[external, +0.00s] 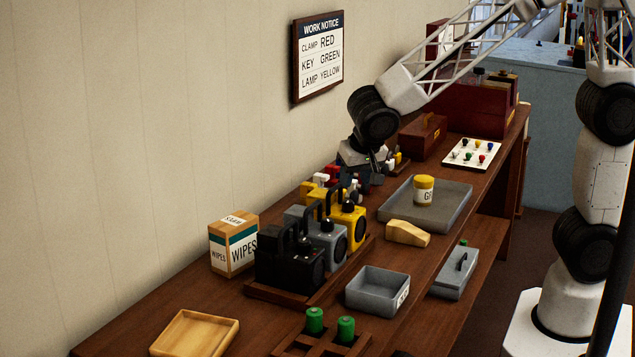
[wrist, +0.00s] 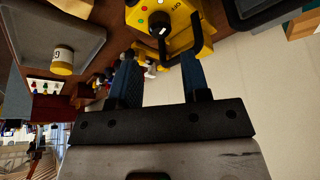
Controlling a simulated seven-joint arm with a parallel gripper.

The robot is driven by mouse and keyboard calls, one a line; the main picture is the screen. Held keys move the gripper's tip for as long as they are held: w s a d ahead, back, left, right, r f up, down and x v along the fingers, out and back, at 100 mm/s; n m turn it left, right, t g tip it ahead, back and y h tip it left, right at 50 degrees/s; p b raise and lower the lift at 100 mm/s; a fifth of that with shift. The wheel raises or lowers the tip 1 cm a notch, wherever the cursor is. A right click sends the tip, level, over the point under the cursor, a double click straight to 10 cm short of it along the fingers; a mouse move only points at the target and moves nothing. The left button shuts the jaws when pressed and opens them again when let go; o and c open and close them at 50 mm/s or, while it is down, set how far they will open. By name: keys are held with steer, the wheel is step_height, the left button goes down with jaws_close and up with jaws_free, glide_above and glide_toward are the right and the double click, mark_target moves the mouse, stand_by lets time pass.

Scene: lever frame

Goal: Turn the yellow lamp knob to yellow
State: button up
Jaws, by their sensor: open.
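The yellow lamp (external: 349,232) stands last in a row of lamps, behind the grey one, in the external view. Its yellow body (wrist: 178,16) is at the top of the wrist view, with small coloured marks and a black knob (wrist: 157,29) with a white mark. Which colour the knob points to is too small to tell. Nothing is held. In the external view my gripper (external: 362,183) is just above and behind the yellow lamp; its fingertips are partly hidden.
A grey lamp (external: 325,238) and a black lamp (external: 283,273) stand in front of the yellow one on a wooden rack. A grey tray (external: 455,208) with a yellow-lidded jar (external: 423,190) is to the right. A work notice (external: 318,55) on the wall reads LAMP YELLOW.

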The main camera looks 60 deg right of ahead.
mark_target(349, 202)
steer(key=shift+x, duration=3.8)
steer(key=c, duration=0.6)
steer(key=shift+c, duration=0.2)
